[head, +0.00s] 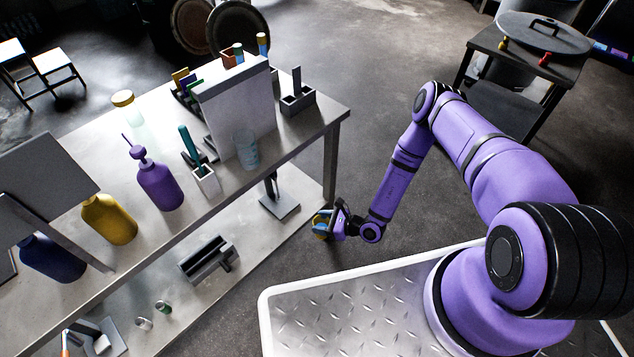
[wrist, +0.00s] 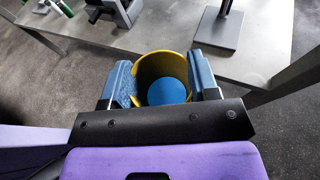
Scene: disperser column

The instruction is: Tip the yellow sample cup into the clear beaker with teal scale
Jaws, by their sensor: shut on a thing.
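The yellow sample cup (wrist: 162,64) sits between the blue-padded fingers of my gripper (wrist: 164,84), which is shut on it. Its inside shows a blue round surface (wrist: 168,91). In the head view the cup (head: 319,225) and my gripper (head: 329,224) are small, in front of the bench's front edge and apart from it. The clear beaker (head: 246,150) stands on the bench top near the front edge, up and left of my gripper, before a grey-white panel. Its scale marks are too small to read.
The bench top (head: 222,192) also holds a purple pump bottle (head: 158,180), a yellow bottle (head: 108,220) and a white holder (head: 205,181) with a teal tool. A lower shelf carries a dark grey tray (head: 207,261) and a stand (head: 279,205). A bench leg (head: 331,165) is close behind my gripper.

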